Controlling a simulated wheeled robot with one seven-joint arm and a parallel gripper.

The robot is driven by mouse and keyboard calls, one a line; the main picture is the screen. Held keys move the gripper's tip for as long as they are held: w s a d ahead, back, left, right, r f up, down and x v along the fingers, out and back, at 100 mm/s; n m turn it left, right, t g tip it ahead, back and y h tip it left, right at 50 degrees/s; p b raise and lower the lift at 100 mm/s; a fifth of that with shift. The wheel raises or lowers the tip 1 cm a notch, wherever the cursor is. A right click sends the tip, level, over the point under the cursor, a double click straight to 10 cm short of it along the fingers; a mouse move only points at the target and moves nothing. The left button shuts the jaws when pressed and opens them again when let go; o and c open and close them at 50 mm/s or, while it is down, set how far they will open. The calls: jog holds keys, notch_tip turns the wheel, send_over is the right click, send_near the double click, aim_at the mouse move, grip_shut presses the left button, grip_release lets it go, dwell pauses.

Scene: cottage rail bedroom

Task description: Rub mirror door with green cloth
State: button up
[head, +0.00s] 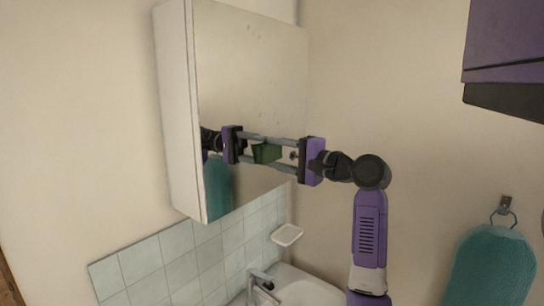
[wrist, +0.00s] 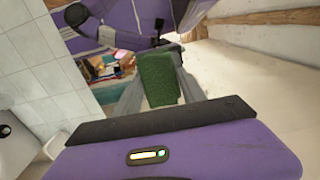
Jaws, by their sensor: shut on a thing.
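The mirror door (head: 252,75) is the front of a white wall cabinet, with a few small faint marks near its top. My gripper (head: 270,152) reaches in from the right at the lower part of the mirror, and its reflection meets it from the left. It is shut on the green cloth (head: 264,153). The cloth is at or very near the glass; I cannot tell if it touches. In the wrist view the green cloth (wrist: 158,78) stands between the two grey fingers, and the mirror behind it reflects my purple body.
Below the cabinet are pale wall tiles (head: 177,242), a soap dish (head: 287,235), a tap (head: 262,277) and a washbasin (head: 308,291). A teal towel (head: 492,266) hangs from a hook on the right wall. The wall left of the cabinet is bare.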

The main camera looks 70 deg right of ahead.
aim_at(266, 156)
jog(key=s+d, duration=0.1)
jog(key=d, duration=0.6)
jog(key=shift+s+d, duration=0.3)
jog(key=shift+d, duration=0.1)
dwell(0.4)
jog(key=shift+w+a, duration=0.25)
jog(key=shift+a, duration=1)
jog(key=shift+w+a, duration=0.25)
jog(key=shift+a, duration=1)
jog(key=shift+w+a, duration=0.25)
jog(key=shift+a, duration=1)
jog(key=shift+w+a, duration=0.3)
jog(key=shift+a, duration=0.6)
jog(key=shift+w+a, duration=0.25)
jog(key=shift+a, duration=0.6)
jog(key=v, duration=0.6)
